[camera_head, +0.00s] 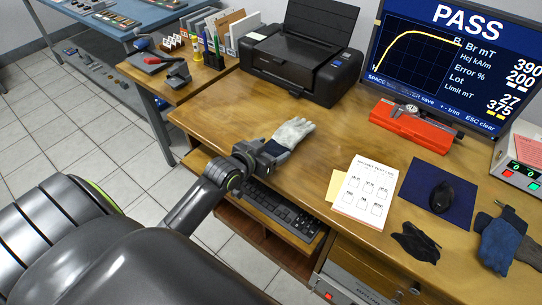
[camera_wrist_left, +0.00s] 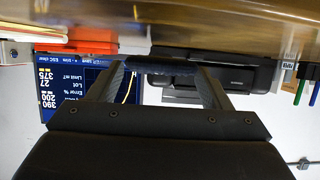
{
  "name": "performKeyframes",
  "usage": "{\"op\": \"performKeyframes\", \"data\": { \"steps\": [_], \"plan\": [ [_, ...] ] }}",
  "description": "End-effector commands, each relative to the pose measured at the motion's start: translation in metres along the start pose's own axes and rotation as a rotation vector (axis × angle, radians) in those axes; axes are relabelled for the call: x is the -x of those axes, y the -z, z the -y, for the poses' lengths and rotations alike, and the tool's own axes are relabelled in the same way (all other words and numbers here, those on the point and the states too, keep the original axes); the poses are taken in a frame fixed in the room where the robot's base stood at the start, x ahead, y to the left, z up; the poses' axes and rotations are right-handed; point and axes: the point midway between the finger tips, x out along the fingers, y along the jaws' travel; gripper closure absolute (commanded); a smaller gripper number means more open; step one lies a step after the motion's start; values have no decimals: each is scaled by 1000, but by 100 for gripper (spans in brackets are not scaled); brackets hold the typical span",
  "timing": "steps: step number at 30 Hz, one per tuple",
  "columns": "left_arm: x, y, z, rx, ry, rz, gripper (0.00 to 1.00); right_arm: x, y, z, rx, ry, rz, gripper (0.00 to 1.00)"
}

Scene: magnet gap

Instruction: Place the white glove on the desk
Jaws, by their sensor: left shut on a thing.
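The white glove (camera_head: 295,131), pale with a dark blue-grey cuff, is at the middle of the wooden desk (camera_head: 215,112), its fingers pointing away to the back right. My left gripper (camera_head: 268,156) is shut on the glove at its cuff end, near the desk's front edge. The glove is very low over the desk; I cannot tell whether it touches. In the left wrist view, which is upside down, the two fingers (camera_wrist_left: 160,75) reach toward the desk surface (camera_wrist_left: 220,30), with a dark strip across their tips. My right gripper is not in view.
A keyboard (camera_head: 280,211) lies on a tray below the front edge. A printer (camera_head: 300,62) stands behind, a red case (camera_head: 417,125) with a caliper to the right. A paper sheet (camera_head: 364,190), mouse (camera_head: 441,196), black glove (camera_head: 415,243) and blue glove (camera_head: 499,246) lie right.

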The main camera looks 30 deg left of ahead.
Motion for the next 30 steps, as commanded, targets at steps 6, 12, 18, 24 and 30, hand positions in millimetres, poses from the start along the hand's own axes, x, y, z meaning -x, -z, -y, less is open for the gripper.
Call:
{"op": "performKeyframes", "data": {
  "steps": [6,12,18,24,30],
  "plan": [
    [-11,-28,0,3,0,3,51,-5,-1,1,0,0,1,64],
    [-11,-27,0,1,0,1,51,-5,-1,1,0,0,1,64],
    [-12,-29,0,1,0,1,20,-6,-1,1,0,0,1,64],
    [-12,-29,0,1,0,2,6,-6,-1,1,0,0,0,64],
    [-11,-27,0,1,0,1,6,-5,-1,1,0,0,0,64]
  ]
}}
